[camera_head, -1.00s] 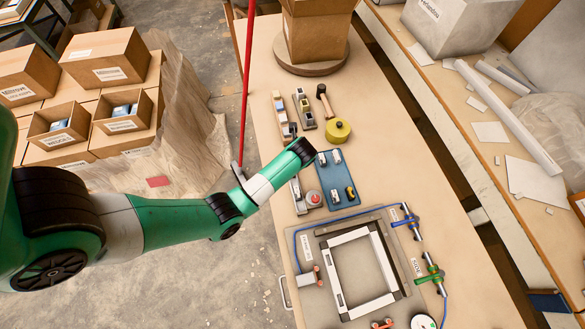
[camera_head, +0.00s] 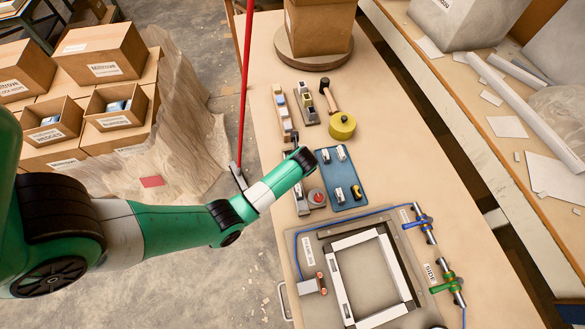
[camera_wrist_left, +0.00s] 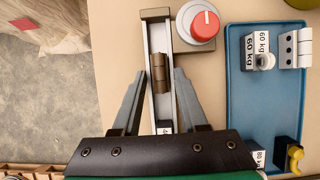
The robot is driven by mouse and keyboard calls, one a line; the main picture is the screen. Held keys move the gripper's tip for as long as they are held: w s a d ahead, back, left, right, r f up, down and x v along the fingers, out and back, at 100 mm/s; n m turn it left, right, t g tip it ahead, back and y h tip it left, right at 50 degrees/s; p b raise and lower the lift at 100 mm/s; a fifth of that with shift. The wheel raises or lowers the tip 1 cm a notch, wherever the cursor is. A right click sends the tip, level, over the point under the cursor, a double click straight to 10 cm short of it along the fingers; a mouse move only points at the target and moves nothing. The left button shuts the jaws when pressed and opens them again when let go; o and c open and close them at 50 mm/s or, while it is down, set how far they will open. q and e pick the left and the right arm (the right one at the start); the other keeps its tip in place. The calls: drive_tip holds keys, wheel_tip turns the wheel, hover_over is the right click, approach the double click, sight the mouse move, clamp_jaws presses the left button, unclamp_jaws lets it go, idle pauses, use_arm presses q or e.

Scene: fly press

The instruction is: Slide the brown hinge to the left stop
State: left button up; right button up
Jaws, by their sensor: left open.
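The brown hinge (camera_wrist_left: 160,73) sits in a narrow silver rail (camera_wrist_left: 158,38) in the left wrist view. The rail runs up the picture to a dark end piece (camera_wrist_left: 155,13). My left gripper (camera_wrist_left: 159,76) is open, with one grey finger on each side of the rail and the hinge between them. I cannot tell whether either finger touches the hinge. In the head view my left wrist (camera_head: 300,160) hangs over the far end of the rail (camera_head: 301,200) and hides the hinge. My right gripper is out of view.
A red knob (camera_wrist_left: 205,26) on a round base stands close right of the rail. In the head view, a yellow round object (camera_head: 342,126) and a mallet (camera_head: 329,97) lie beyond, and a square frame (camera_head: 341,288) lies nearer.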

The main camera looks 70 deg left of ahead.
use_arm(q)
clamp_jaws()
drive_tip(key=shift+a, duration=0.1)
drive_tip(key=shift+w+a, duration=0.2)
drive_tip(key=shift+a, duration=0.9)
drive_tip(key=shift+a, duration=0.15)
drive_tip(key=shift+w+a+b, duration=0.15)
drive_tip(key=shift+a+b, duration=0.25)
drive_tip(key=shift+a, duration=0.4)
drive_tip(key=shift+o, duration=1.6)
unclamp_jaws()
drive_tip(key=shift+c, duration=1.4)
